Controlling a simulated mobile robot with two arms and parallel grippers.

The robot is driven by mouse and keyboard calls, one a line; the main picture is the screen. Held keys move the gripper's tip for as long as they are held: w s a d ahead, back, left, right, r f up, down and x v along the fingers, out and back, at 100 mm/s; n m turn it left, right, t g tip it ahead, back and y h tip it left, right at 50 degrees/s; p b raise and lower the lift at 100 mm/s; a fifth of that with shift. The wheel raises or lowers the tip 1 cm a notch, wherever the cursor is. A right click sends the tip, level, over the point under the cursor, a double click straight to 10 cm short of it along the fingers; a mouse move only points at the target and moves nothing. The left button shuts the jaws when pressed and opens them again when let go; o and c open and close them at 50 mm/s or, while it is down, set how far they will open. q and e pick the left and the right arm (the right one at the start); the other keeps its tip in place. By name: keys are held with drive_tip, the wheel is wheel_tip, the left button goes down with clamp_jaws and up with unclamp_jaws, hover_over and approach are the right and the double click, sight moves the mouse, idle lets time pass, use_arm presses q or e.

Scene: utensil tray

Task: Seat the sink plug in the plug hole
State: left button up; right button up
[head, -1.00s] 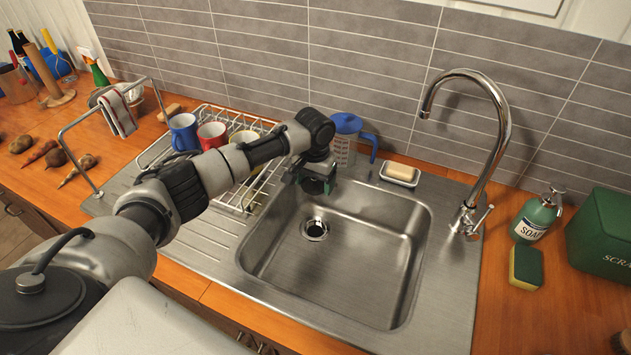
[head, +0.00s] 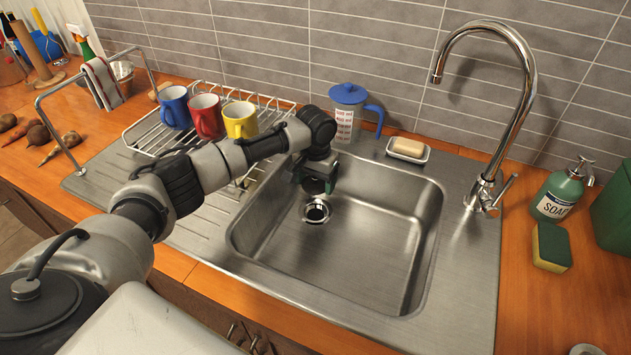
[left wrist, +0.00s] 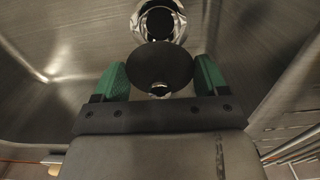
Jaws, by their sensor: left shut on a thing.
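The sink plug (left wrist: 160,68) is a round black disc, seen from above between the green fingertips of my left gripper (left wrist: 159,77) in the left wrist view. My left gripper is shut on it. In the head view my left gripper (head: 317,179) hangs over the back left part of the sink basin. The plug hole (head: 316,211), a dark opening with a shiny metal ring, lies in the basin floor just below it in the picture. My right gripper is out of view.
The steel basin (head: 385,235) is otherwise empty. A curved tap (head: 520,110) stands at its right. A dish rack (head: 150,135) with several mugs, a blue-lidded jug (head: 346,118) and a soap dish (head: 409,154) stand behind and left. A soap bottle (head: 560,190) and sponge (head: 550,245) are at right.

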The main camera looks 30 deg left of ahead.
use_arm(q)
wheel_tip(320, 180, down, 3)
drive_tip(key=shift+r+b, duration=0.15)
drive_tip(key=shift+b, duration=1.1)
drive_tip(key=b, duration=0.2)
hover_over(316, 215)
drive_tip(key=shift+f, duration=2.9)
drive_tip(key=shift+f+p, duration=0.1)
drive_tip(key=shift+p, duration=0.85)
drive_tip(key=shift+f, duration=0.45)
